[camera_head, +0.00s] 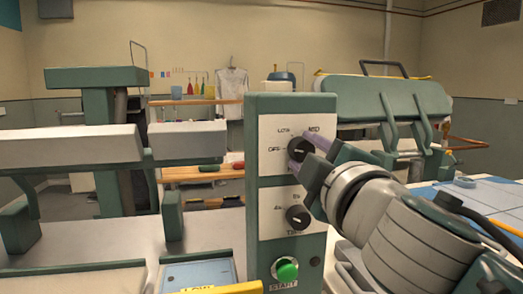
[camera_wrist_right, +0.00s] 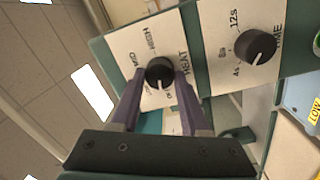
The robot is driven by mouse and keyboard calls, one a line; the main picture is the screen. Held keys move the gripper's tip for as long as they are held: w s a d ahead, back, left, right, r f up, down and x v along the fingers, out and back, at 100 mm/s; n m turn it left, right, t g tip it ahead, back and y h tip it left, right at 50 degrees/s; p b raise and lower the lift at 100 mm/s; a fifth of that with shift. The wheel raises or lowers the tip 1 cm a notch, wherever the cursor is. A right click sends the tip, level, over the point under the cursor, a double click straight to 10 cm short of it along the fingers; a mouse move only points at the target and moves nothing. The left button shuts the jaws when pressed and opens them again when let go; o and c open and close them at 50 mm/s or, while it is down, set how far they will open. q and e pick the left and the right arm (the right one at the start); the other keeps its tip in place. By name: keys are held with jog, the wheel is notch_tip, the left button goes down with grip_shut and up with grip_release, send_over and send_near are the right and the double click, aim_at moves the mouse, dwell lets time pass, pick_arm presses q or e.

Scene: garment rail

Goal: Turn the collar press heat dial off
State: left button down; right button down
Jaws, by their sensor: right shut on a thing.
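The heat dial (camera_head: 300,150) is a black knob on the upper white plate of the green control box (camera_head: 252,190). LOW, MID and OFF labels show around it. My right gripper (camera_head: 305,151) comes in from the right, its purple fingers shut on the knob from either side. In the right wrist view the fingers (camera_wrist_right: 159,78) flank the heat dial (camera_wrist_right: 159,68). Its white mark there points down, towards the OFF and LOW side; the exact setting is hard to read. My left gripper is not in view.
A second black dial (camera_head: 297,217), for time, sits just below. Under it is a green START button (camera_head: 286,269). The press's pale padded arms (camera_head: 80,145) stand to the left. A green machine (camera_head: 385,100) stands behind at right.

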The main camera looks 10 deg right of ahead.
jog(key=shift+n, duration=1.2)
jog(key=shift+c, duration=2)
grip_release()
jog(key=s+b, duration=0.1)
jog(key=s, duration=0.9)
jog(key=shift+f, duration=0.3)
